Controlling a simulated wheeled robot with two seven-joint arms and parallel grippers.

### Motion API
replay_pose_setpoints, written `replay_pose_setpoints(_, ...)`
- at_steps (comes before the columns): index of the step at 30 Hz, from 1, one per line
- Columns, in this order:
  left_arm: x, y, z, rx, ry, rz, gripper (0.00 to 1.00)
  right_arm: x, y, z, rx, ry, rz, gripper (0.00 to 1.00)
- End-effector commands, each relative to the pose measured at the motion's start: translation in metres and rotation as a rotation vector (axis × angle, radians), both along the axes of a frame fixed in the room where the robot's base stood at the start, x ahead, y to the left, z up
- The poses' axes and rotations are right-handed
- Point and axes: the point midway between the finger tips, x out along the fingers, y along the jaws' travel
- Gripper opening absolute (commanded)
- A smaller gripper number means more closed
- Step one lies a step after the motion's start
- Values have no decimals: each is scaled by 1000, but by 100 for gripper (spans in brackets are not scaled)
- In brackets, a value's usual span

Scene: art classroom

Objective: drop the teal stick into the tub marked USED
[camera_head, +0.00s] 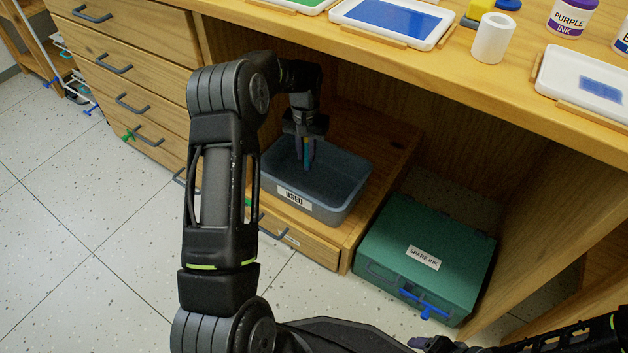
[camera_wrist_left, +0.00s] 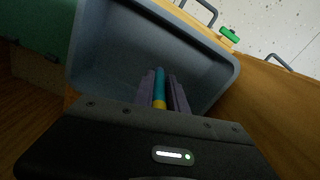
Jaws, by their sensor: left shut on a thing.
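The tub marked USED (camera_head: 346,207) is a grey-blue open bin on a low wooden drawer unit under the table. Its inside also shows in the left wrist view (camera_wrist_left: 105,50). My left gripper (camera_head: 306,163) points down over the tub's opening. It is shut on the teal stick (camera_wrist_left: 160,78), which has a yellow band near the gripper. The stick lies between the two grey-purple fingers. I cannot tell how far its tip is from the tub floor. My right gripper (camera_head: 428,343) shows only in part at the bottom edge; its opening is unclear.
A green SPARE INK case (camera_head: 390,235) with a blue piece at its front stands right of the drawer unit. The wooden tabletop (camera_head: 420,62) overhangs the tub, bearing trays, a white roll (camera_head: 492,38) and ink jars. A drawer cabinet (camera_head: 150,75) stands left. The floor at left is clear.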

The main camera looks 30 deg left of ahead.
Motion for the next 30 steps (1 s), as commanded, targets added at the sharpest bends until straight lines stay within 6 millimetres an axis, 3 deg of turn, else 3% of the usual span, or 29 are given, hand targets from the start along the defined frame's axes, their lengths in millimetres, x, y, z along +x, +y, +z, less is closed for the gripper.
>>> replay_pose_setpoints(3, 0, 0, -19, 0, 1, 0, 0, 2, -1, -14, 2, -2, -1, 73)
replay_pose_setpoints(10, 0, 0, -42, 0, 0, 0, 0, 5, -1, -30, 6, -3, -3, 73)
replay_pose_setpoints(23, 0, 0, -49, 0, 0, 0, 0, 6, -2, -32, 7, -3, -4, 73)
replay_pose_setpoints(24, 0, 0, -49, 0, 0, 0, 19, 6, -2, -32, 7, -3, -4, 73)
replay_pose_setpoints(30, 0, 0, -49, 0, 0, 0, 35, 6, -2, -32, 7, -3, -4, 73)
